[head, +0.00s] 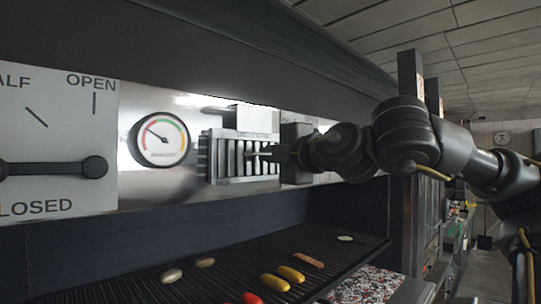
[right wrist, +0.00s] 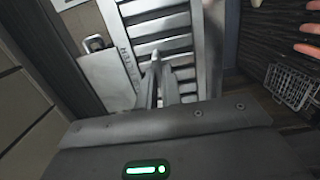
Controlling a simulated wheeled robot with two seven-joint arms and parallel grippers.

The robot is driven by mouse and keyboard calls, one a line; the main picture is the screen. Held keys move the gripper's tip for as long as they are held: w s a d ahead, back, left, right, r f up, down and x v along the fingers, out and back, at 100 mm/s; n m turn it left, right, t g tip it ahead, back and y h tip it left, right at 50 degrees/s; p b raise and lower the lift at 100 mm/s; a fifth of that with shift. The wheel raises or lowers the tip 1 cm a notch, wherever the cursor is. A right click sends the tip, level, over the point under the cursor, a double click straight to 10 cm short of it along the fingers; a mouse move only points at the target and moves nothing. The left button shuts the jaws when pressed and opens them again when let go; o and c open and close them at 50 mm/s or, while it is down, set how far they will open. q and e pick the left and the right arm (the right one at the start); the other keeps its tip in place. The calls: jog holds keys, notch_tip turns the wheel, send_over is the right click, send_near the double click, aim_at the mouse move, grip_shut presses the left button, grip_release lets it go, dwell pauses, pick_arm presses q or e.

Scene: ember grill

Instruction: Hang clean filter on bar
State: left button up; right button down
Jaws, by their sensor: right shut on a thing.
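A slatted metal filter (head: 216,160) is upright in front of the shiny wall panel in the head view, right of the round gauge. Its bright slats also show in the right wrist view (right wrist: 158,27). My right gripper (head: 262,154) comes from the right and is shut on the front of the filter. The gripper's fingers (right wrist: 158,82) meet at the slats in the right wrist view. I cannot make out the bar clearly, nor tell whether the filter touches it. My left gripper is not in view.
A round gauge (head: 160,139) and a dark lever (head: 52,168) on a white OPEN/CLOSED plate are at the left. Below is a dark grill (head: 215,282) with yellow (head: 291,274) and red (head: 250,298) food. A wire basket (right wrist: 289,87) shows in the right wrist view.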

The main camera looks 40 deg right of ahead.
dwell(0.4)
jog(key=c, duration=1.5)
grip_release()
jog(key=shift+f, duration=0.15)
jog(key=s+a+b, duration=0.1)
jog(key=s+b, duration=0.4)
jog(key=s, duration=0.5)
jog(key=shift+s+b, duration=0.35)
jog(key=shift+s, duration=0.05)
jog(key=shift+a, duration=0.15)
